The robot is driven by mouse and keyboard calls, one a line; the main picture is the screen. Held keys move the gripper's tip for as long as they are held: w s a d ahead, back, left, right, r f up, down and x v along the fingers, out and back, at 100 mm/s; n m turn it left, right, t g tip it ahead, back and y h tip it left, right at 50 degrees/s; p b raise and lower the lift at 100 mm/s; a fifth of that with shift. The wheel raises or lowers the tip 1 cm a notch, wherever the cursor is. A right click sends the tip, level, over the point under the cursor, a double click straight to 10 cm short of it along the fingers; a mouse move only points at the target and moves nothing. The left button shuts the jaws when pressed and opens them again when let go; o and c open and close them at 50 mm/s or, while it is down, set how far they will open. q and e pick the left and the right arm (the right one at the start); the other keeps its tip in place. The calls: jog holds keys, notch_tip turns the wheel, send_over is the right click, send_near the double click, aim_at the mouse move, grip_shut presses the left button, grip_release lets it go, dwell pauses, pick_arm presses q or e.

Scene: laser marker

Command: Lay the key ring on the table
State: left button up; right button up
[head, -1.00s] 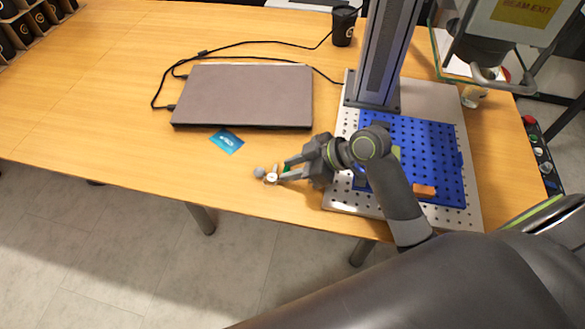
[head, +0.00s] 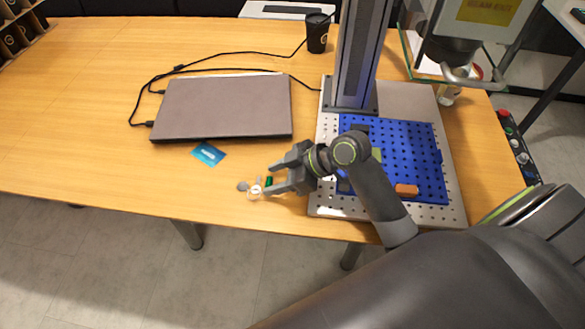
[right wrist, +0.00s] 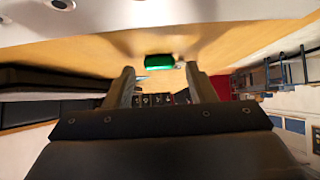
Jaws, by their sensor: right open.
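The key ring (head: 255,191) lies on the wooden table near its front edge, with a pale round piece, a grey rounded piece to its left and a small green piece (head: 268,181) at its right. I cannot tell how these parts join. My right gripper (head: 270,180) is open just right of it, with its fingers on either side of the green piece. In the right wrist view, the green piece (right wrist: 160,62) shows between and just beyond the spread fingertips. My left gripper is not in view.
A closed grey laptop (head: 222,106) with black cables and a blue card (head: 208,154) lie behind and left. A perforated plate with a blue mat (head: 400,150) and a column stands right. A black cup (head: 317,33) is at the back. The table's left side is clear.

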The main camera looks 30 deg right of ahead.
jog(key=p+v, duration=0.1)
jog(key=v, duration=1)
jog(key=shift+d, duration=0.15)
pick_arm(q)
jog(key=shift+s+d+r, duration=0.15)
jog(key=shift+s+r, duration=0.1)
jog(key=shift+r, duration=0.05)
pick_arm(e)
jog(key=shift+s+d+r, duration=0.1)
jog(key=shift+d+r, duration=0.05)
jog(key=shift+r, duration=0.1)
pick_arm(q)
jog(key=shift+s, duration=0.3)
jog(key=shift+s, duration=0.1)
